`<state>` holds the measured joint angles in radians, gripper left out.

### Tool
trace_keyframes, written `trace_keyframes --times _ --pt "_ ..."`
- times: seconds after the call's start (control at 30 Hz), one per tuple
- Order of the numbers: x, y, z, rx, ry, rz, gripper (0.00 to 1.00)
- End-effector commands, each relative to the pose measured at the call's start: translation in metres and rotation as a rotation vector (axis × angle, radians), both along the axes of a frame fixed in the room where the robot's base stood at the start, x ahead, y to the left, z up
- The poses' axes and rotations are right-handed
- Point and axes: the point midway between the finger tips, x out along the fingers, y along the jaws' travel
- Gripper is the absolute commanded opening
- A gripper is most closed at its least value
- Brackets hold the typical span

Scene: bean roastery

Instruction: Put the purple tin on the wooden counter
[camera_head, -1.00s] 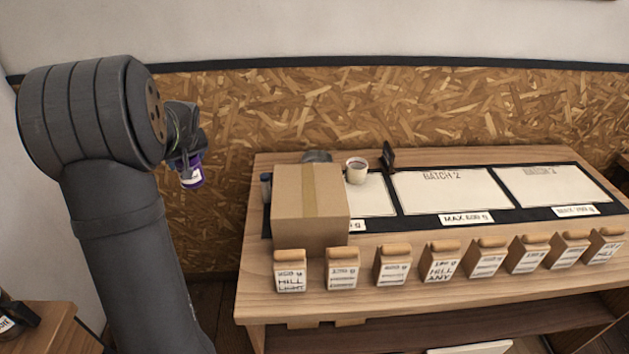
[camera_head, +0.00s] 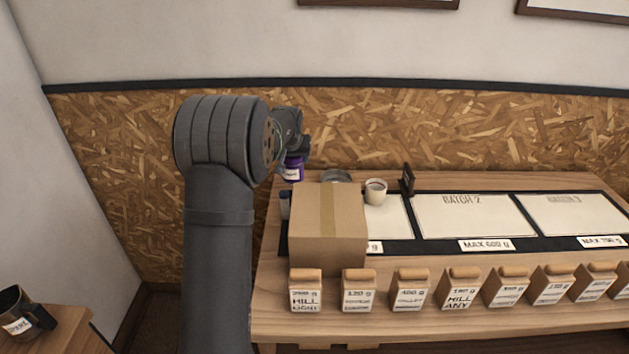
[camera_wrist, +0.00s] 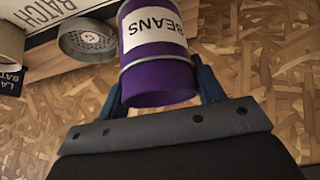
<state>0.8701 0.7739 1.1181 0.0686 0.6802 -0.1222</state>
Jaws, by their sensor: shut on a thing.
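The purple tin (camera_head: 292,168) has a white label, which reads BEANS in the wrist view (camera_wrist: 158,82). My gripper (camera_head: 292,152) is shut on the tin, with a blue finger on each side of it in the wrist view (camera_wrist: 160,92). The tin is held in the air near the left back corner of the wooden counter (camera_head: 262,327), by the chipboard wall. In the head view the gripper hides the tin's top. I cannot tell the exact gap between tin and counter.
A cardboard box (camera_head: 328,232) stands on the counter's left part. Behind it are a grey round metal dish (camera_wrist: 88,40) and a cup (camera_head: 376,191). A small dark stand (camera_head: 407,180) is further right. Batch mats (camera_head: 463,218) cover the middle.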

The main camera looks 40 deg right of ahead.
Motion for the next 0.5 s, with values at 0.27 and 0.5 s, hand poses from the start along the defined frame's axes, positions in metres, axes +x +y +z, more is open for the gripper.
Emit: trace_keyframes --times 0.27,0.5 --pt "0.000 0.001 -0.038 0.002 0.001 0.001 0.37" --pt "0.000 0.001 -0.067 0.002 0.002 0.001 0.37"
